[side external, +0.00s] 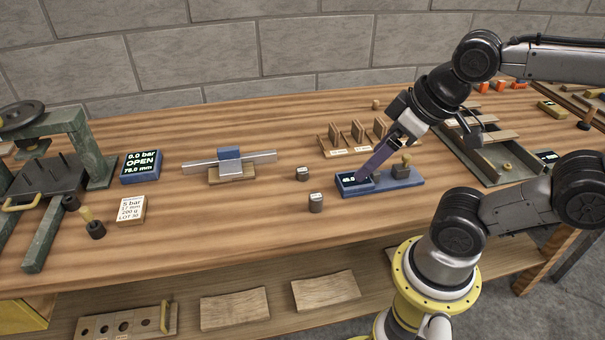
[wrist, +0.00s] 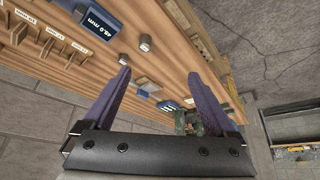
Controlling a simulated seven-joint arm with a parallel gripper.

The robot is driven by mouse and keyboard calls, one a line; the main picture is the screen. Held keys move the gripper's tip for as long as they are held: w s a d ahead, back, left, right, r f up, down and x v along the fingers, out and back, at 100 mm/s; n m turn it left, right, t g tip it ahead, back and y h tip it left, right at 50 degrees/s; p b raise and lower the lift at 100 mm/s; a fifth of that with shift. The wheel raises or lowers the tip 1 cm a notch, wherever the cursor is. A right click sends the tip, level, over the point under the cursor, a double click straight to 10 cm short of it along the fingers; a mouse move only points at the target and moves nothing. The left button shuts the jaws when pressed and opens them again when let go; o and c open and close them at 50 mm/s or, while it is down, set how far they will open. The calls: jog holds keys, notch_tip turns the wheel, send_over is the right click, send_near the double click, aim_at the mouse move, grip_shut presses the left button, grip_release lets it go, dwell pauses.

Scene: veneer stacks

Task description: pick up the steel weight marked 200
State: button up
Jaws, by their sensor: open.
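Two small grey steel weights stand on the bench left of the blue gauge. The nearer, larger one (side external: 316,203) also shows in the wrist view (wrist: 145,43). The farther, smaller one (side external: 303,174) also shows in the wrist view (wrist: 122,59). Their marks are too small to read, so I cannot tell which is marked 200. My gripper (side external: 362,178) has purple fingers and appears over or just in front of the blue gauge, right of both weights. In the wrist view my gripper (wrist: 163,72) is open, with nothing between the fingers.
The blue gauge (side external: 410,181) has a lit display. Wooden holders (side external: 357,146) stand behind it, and a tray (side external: 480,160) lies to the right. A metal strip on a block (side external: 232,173), a display box (side external: 141,167) and a card (side external: 131,209) are left. Bench around the weights is clear.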

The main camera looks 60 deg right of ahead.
jog(key=shift+c, duration=0.7)
